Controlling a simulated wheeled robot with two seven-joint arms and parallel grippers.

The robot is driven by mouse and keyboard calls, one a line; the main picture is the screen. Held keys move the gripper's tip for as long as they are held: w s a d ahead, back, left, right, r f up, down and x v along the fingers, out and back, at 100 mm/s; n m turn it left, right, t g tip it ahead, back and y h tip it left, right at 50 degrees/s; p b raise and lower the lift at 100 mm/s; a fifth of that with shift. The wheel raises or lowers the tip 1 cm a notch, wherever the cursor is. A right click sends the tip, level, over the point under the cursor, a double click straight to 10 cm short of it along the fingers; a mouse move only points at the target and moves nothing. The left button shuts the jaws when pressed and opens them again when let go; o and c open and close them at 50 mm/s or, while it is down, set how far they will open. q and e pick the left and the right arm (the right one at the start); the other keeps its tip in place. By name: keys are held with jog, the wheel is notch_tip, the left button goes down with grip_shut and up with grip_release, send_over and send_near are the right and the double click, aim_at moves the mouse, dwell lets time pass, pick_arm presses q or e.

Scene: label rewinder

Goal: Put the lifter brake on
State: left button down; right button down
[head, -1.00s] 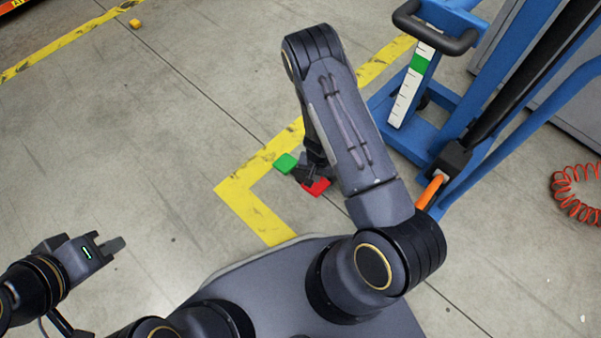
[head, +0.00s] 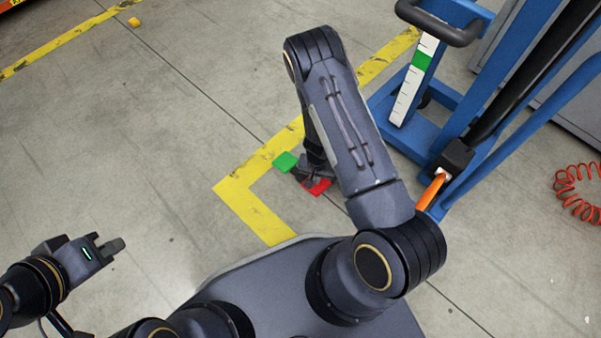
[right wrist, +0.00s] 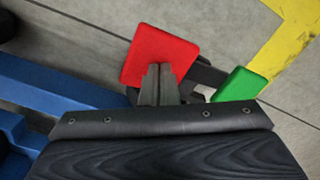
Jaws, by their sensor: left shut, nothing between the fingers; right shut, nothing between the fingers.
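The lifter (head: 425,140) is a blue frame at the right of the head view. Near its base on the floor side is a rocking pedal with a red pad (head: 317,187) and a green pad (head: 285,161). In the right wrist view the red pad (right wrist: 160,52) is ahead and the green pad (right wrist: 239,85) is to its right. My right gripper (right wrist: 158,68) is shut and empty, its fingertips over the near edge of the red pad; I cannot tell whether they touch. My left gripper (head: 117,245) is shut and empty, far left, away from the lifter.
Yellow tape (head: 240,190) marks the floor beside the pedals. An orange handle (head: 432,191) and a black grip bar (head: 440,28) are on the lifter. A coiled red hose (head: 577,190) lies at right.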

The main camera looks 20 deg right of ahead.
jog(key=shift+f+b, duration=1.05)
jog(key=shift+f, duration=0.35)
jog(key=shift+r, duration=0.15)
notch_tip(320, 180, up, 9)
jog(key=p, duration=0.7)
jog(key=shift+p, duration=0.35)
